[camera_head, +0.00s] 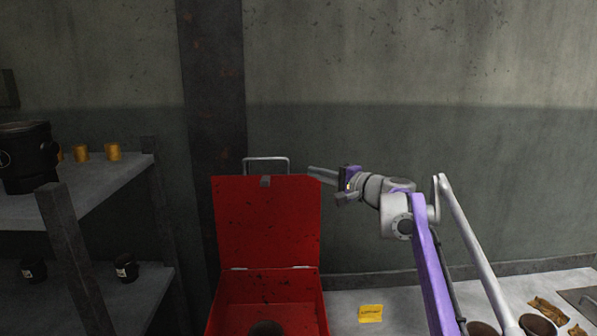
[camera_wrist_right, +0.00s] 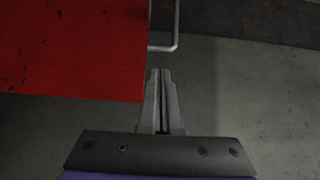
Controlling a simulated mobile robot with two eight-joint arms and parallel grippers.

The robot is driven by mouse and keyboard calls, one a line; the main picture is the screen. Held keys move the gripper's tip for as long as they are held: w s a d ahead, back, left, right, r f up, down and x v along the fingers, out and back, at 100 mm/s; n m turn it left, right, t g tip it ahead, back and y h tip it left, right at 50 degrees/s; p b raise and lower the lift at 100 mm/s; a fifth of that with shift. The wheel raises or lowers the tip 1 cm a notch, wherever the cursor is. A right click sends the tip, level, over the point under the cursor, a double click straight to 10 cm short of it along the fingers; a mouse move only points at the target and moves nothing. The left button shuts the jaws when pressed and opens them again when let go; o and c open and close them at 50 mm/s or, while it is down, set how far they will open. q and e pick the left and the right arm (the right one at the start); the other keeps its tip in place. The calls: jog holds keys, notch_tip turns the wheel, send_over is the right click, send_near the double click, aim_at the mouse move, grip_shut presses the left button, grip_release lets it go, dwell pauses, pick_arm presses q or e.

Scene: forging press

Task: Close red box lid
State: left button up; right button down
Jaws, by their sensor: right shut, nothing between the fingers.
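The red box (camera_head: 322,312) stands at the bottom centre of the head view with its lid (camera_head: 268,222) raised upright. A metal handle (camera_head: 266,160) sticks up from the lid's top edge. A dark round thing (camera_head: 266,328) lies inside the box. My right gripper (camera_head: 322,178) is shut and empty at the lid's upper right corner. In the right wrist view the fingers (camera_wrist_right: 161,75) point past the lid's edge (camera_wrist_right: 75,50), close to the handle (camera_wrist_right: 176,30). I cannot tell whether they touch the lid. My left gripper is not in view.
Shelves at the left hold a black pot (camera_head: 28,160), yellow cylinders (camera_head: 112,152) and dark jars (camera_head: 126,268). A yellow card (camera_head: 371,313) lies right of the box. Brown pieces lie at the bottom right. A wall and a dark column (camera_head: 212,110) stand behind the lid.

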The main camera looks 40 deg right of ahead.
jog(key=w, duration=0.8)
jog(key=shift+w+a+f+p, duration=0.15)
jog(key=shift+a+p, duration=0.05)
jog(key=shift+p, duration=0.2)
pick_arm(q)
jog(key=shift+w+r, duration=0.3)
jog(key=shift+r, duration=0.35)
pick_arm(e)
jog(key=shift+s, duration=0.2)
